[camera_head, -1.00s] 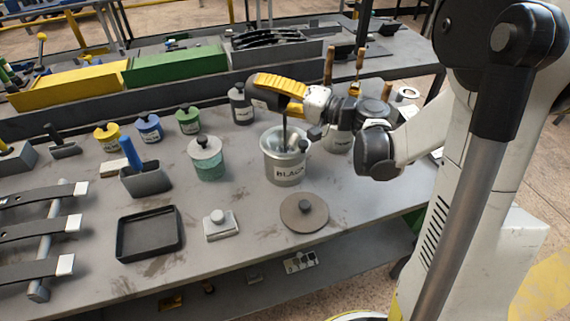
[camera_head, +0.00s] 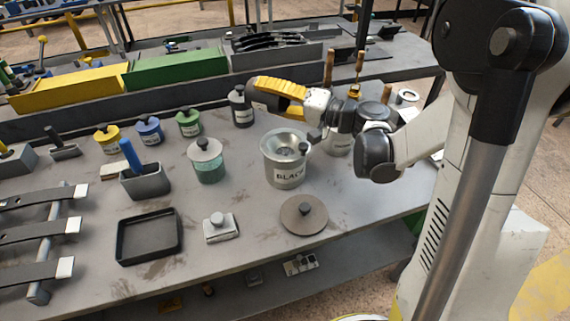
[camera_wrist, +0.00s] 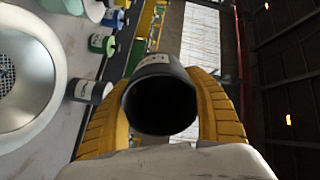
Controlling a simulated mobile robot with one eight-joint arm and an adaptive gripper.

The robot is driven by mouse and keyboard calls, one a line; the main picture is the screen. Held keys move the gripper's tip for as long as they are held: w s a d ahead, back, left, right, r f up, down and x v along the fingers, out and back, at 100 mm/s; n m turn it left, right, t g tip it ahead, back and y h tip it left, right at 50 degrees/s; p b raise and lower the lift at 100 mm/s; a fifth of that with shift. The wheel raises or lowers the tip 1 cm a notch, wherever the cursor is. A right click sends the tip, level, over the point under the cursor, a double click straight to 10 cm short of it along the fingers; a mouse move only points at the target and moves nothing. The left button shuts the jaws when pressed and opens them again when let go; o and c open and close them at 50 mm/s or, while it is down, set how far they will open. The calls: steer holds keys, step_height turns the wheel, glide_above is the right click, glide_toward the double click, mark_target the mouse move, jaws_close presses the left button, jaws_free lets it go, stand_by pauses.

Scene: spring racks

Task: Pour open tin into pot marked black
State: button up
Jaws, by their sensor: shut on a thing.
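The pot marked BLACK (camera_head: 287,172) is a metal pot with a wide open rim, standing on the bench; it also shows in the wrist view (camera_wrist: 52,55) with a mesh inside. My gripper (camera_head: 275,92) is above and behind the pot's rim. In the wrist view its yellow fingers (camera_wrist: 165,105) are shut on the sides of a dark open tin (camera_wrist: 150,64). The tin's dark mouth faces the wrist camera, and its contents cannot be made out. In the head view the tin is mostly hidden by the fingers. No stream is visible from it.
A round brown lid (camera_head: 290,219) lies in front of the pot. A teal jar (camera_head: 209,171) stands left of it. A dark lidded tin (camera_head: 241,112) and a green tin (camera_head: 189,128) stand behind. A black tray (camera_head: 122,242) lies at front left.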

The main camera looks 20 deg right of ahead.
steer(key=shift+a+p, duration=0.1)
steer(key=shift+p, duration=0.3)
steer(key=shift+g+h+p, duration=0.3)
steer(key=shift+w+a+f+g+h+p, duration=0.25)
steer(key=shift+f+g+h+p, duration=0.35)
steer(key=shift+p, duration=0.5)
steer(key=shift+f+g+h+p, duration=0.15)
steer(key=shift+g+h+p, duration=0.15)
steer(key=shift+p, duration=0.35)
steer(key=shift+w+f+g+h, duration=0.1)
steer(key=shift+g+h, duration=0.2)
steer(key=shift+a+f+g+h+p, duration=0.15)
steer(key=shift+f+g+h+p, duration=0.45)
steer(key=shift+p, duration=0.55)
steer(key=shift+f+g+h, duration=0.25)
steer(key=shift+g+h, duration=0.05)
